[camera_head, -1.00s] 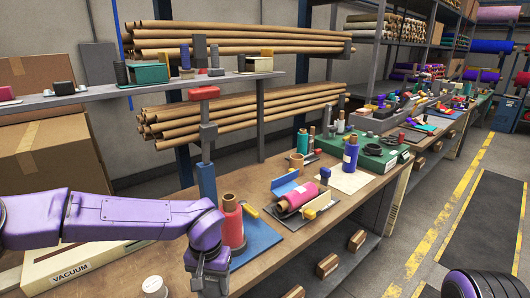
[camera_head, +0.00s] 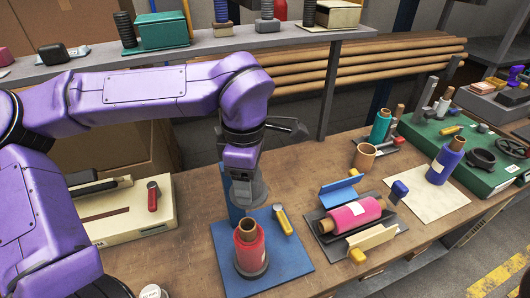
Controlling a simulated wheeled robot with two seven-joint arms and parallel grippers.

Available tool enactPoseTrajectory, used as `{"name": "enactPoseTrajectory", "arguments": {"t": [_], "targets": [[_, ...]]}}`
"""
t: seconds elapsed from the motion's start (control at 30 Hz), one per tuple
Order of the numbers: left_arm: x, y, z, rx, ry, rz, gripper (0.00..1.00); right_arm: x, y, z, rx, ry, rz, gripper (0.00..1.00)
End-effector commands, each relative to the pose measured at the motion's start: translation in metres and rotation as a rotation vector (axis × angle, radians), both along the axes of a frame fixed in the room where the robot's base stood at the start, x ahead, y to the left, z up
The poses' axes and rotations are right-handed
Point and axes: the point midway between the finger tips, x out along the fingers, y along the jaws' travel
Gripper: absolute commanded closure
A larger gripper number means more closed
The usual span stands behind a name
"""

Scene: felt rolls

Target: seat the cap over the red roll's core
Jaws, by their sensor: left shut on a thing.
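The red roll (camera_head: 249,255) stands upright in a dark round base on a blue mat (camera_head: 288,262). Its tan core (camera_head: 247,229) shows open at the top. My left gripper (camera_head: 243,186) comes down from the purple arm behind and above the roll, apart from it. It is shut on a grey round piece (camera_head: 259,192), which looks like the cap. The fingers partly hide this piece, and its underside cannot be seen. A blue post behind the gripper is mostly hidden. My right gripper is not in view.
A yellow-handled tool (camera_head: 283,221) lies on the mat. To the right, a pink roll (camera_head: 355,214) lies in a dark cradle. A blue roll (camera_head: 445,161) stands beyond it. A shelf (camera_head: 190,55) runs above the bench. A pale box (camera_head: 125,212) lies left of the mat.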

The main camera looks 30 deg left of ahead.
Motion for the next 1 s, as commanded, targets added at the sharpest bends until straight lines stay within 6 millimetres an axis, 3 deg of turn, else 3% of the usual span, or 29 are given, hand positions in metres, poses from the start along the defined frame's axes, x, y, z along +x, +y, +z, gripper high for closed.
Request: {"name": "enactPoseTrajectory", "arguments": {"t": [0.17,0.5,0.8,1.0], "targets": [[-0.008,-0.001,0.002,0.001,-0.007,0.008,0.82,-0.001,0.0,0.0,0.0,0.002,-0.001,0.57],[0.004,-0.002,0.001,0.002,0.005,0.007,0.82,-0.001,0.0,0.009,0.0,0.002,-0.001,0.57],[0.003,-0.001,-0.037,0.002,0.004,0.009,0.82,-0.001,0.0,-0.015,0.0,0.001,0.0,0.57],[0.003,-0.001,-0.051,0.002,0.005,0.009,0.82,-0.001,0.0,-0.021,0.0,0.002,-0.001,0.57]]}}
